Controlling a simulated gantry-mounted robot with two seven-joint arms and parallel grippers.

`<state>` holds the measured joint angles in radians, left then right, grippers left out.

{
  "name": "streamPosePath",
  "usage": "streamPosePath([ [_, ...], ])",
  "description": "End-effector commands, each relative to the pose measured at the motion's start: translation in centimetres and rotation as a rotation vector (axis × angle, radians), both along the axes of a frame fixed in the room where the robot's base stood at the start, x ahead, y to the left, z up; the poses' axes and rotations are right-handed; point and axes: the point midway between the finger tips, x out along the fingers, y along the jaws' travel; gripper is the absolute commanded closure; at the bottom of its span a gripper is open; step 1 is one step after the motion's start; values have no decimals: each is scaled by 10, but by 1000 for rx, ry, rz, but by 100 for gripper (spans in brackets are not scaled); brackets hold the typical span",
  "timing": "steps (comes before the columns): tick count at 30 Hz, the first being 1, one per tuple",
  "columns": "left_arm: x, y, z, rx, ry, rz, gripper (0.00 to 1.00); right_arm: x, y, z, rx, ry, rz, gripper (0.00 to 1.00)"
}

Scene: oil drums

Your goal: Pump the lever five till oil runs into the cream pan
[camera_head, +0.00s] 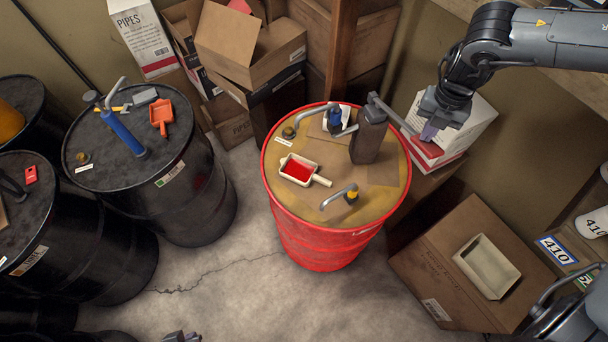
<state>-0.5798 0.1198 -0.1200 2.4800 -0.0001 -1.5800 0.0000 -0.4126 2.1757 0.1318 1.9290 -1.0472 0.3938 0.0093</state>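The red drum (325,245) stands in the middle with a tan top. The cream pan (322,180) lies on its left part, handle to the right; its inside is bright red. A dark upright pump body (368,140) stands at the back right of the top. A grey lever (388,112) slants from its top towards my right gripper (428,132). The gripper points down by the lever's outer end; whether its fingers grip the lever cannot be made out. A small grey part at the bottom edge appears to be my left gripper (182,337), mostly cut off.
Cartons crowd the back; a carton (435,265) with a beige tray (487,266) is at right.

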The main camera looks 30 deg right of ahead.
Motion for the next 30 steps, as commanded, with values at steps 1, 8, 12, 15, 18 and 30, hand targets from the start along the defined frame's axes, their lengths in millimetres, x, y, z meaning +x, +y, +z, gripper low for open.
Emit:
streamPosePath([
  [1, 0, 0, -6, 0, 0, 0, 100, 0, 0, -7, 0, 0, 0, 100],
  [8, 0, 0, -20, 0, 0, 0, 100, 0, 0, -23, 0, 0, 0, 100],
  [12, 0, 0, -28, 0, 0, 0, 100, 0, 0, -33, 0, 0, 0, 100],
  [15, 0, 0, -34, 0, 0, 0, 100, 0, 0, -40, 0, 0, 0, 100],
  [18, 0, 0, -40, 0, 0, 0, 100, 0, 0, -47, 0, -1, 0, 100],
  [30, 0, 0, -64, 0, 0, 0, 100, 1, 0, -75, 0, -3, 0, 100],
])
